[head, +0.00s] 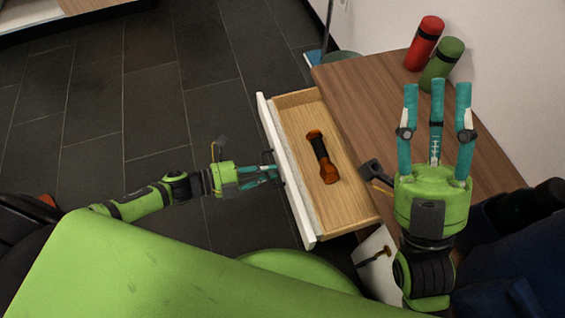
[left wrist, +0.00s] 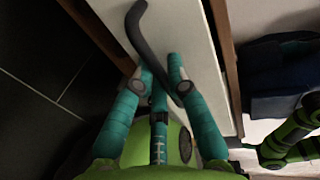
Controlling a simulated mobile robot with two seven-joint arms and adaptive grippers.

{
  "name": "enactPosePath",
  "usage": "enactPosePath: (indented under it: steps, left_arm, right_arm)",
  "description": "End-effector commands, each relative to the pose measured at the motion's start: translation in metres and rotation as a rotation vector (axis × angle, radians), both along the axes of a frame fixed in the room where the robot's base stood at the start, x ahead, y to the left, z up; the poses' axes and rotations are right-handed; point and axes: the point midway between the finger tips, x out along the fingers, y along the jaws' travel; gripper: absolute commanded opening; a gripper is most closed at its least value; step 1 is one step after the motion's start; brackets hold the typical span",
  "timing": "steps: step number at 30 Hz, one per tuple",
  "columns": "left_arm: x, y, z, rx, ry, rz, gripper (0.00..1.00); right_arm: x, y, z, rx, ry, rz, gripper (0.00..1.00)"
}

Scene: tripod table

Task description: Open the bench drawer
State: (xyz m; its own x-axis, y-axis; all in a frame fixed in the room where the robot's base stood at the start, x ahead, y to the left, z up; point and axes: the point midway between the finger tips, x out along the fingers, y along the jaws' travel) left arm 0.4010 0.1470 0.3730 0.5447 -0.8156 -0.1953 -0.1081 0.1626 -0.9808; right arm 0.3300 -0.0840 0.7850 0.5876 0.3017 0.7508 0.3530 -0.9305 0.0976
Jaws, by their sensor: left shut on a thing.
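The bench drawer (head: 291,185) has a white front and a wooden inside, and stands pulled out from the wooden bench (head: 362,90). My left gripper (head: 273,172) is at the drawer front, shut on its dark handle (head: 268,156). In the left wrist view the curved dark handle (left wrist: 146,35) runs between the teal fingers of my left gripper (left wrist: 162,72), in front of the white drawer front (left wrist: 195,50). My right gripper (head: 437,92) is open and empty above the bench top, its three fingers apart.
An orange and black tool (head: 321,155) lies in the drawer. A red flask (head: 424,43) and a green flask (head: 442,64) stand at the bench's back. A dark-headed hammer (head: 374,172) lies on the bench near my right gripper. Dark floor (head: 170,100) is clear left of the drawer.

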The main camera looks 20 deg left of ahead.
Motion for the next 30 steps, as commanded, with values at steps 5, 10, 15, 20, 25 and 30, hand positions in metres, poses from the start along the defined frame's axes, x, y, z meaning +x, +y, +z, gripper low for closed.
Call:
enactPosePath:
  steps: [5, 10, 15, 20, 25, 30]
  left_arm:
    - [-0.0056, 0.0092, 0.0001, 0.000, 0.000, 0.001, 0.00]
    - [-0.0064, 0.0107, 0.0001, 0.000, 0.000, 0.001, 0.00]
    - [-0.0062, 0.0105, 0.0001, 0.000, 0.000, 0.001, 0.00]
    - [-0.0061, 0.0104, 0.0000, 0.000, 0.000, 0.001, 0.41]
    - [-0.0062, 0.0102, 0.0000, 0.000, 0.000, 0.001, 0.41]
    - [-0.0081, 0.0125, 0.0002, 0.000, 0.001, 0.001, 0.41]
  right_arm:
    - [0.0045, 0.0007, -0.0032, -0.009, 0.029, -0.003, 0.40]
    - [0.0059, 0.0001, -0.0044, -0.012, 0.036, -0.006, 0.40]
    - [0.0062, -0.0002, -0.0045, -0.011, 0.036, -0.007, 0.40]
    - [0.0062, -0.0002, -0.0046, -0.011, 0.036, -0.007, 0.40]
    - [0.0062, -0.0002, -0.0046, -0.011, 0.036, -0.007, 0.40]
    - [0.0064, 0.0004, -0.0047, -0.011, 0.036, -0.006, 0.40]
